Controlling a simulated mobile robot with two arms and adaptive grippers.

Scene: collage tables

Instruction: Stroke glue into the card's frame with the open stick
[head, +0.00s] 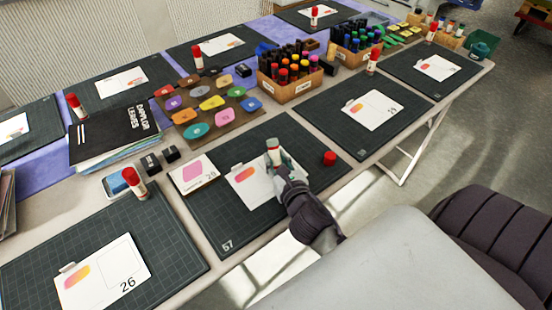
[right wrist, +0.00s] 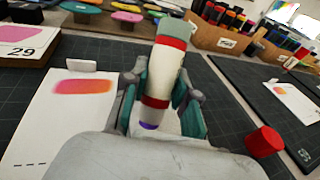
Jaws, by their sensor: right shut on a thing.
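My right gripper (head: 281,163) is shut on the open glue stick (head: 273,146), over the middle mat. In the right wrist view the glue stick (right wrist: 167,70) stands slightly tilted between the teal finger pads, its purple glue end pointing down. The white card (head: 241,190) lies under and left of the gripper, with an orange-pink patch; the card also shows in the right wrist view (right wrist: 50,125). My gripper hides the card's frame, and I cannot tell whether the glue touches it. The red cap (head: 329,158) lies apart on the mat, right of the gripper. My left gripper is out of view.
A sample card marked 29 (head: 192,175) lies at the mat's left. The dark cutting mat (head: 238,234) has free room around the card. Wooden marker boxes (head: 289,90) and a board of coloured pieces (head: 211,104) stand behind. Other mats hold cards and capped sticks.

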